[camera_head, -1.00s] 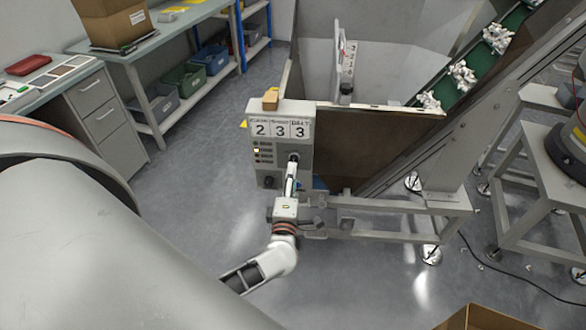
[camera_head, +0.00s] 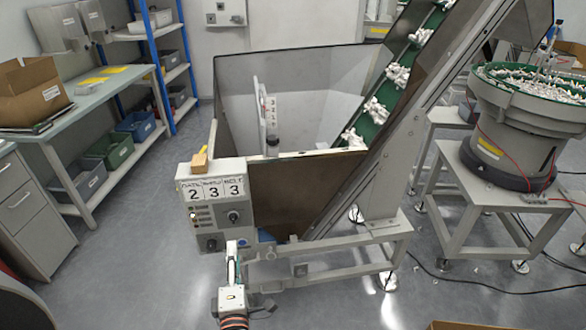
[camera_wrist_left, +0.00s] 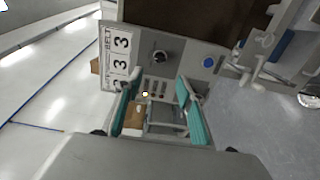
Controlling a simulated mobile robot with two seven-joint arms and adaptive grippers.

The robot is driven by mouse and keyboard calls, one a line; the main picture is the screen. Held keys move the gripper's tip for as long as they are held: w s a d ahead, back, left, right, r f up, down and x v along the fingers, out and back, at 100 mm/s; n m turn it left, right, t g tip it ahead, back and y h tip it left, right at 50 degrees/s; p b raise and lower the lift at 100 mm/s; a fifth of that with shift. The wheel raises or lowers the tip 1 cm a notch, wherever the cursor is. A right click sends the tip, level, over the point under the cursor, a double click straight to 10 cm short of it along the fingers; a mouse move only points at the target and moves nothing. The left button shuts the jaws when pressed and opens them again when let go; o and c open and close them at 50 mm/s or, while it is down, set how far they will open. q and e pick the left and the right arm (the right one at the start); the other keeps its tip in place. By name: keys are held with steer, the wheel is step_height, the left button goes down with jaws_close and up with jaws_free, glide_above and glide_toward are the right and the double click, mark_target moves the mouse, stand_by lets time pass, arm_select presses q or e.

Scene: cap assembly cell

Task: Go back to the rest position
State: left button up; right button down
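My left gripper (camera_head: 232,250) is in front of the lower part of the grey control box (camera_head: 184,218), below its dark knob (camera_head: 233,216). In the left wrist view the gripper's two teal fingers (camera_wrist_left: 161,92) stand apart, with no held object visible between them. The knob (camera_wrist_left: 160,57) and a blue button (camera_wrist_left: 209,62) show beyond the fingertips, clear of them. The box shows the digits 2, 3, 3 on white cards (camera_head: 214,191). My right gripper is in neither view.
The hopper (camera_head: 300,185) and green conveyor (camera_head: 375,110) stand behind the box. A bowl feeder (camera_head: 510,120) is at the right. A workbench (camera_head: 100,100) with bins and a blue shelf (camera_head: 160,90) are at the left. A cardboard box edge (camera_head: 460,325) shows below. Grey floor is free at left.

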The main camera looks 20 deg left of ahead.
arm_select(q)
steer(key=s+d+m+t+h, duration=0.2)
steer(key=s+d+m+h, duration=0.1)
steer(key=d+m+h, duration=1.05)
steer(key=s+a+f+m+g+y, duration=0.2)
steer(key=s+f+m+g, duration=0.4)
steer(key=s+f+m, duration=0.4)
step_height(320, 180, down, 2)
steer(key=m, duration=0.4)
steer(key=shift+f+g, duration=0.2)
steer(key=shift+g, duration=0.2)
steer(key=shift+s+m, duration=0.1)
steer(key=shift+m, duration=0.15)
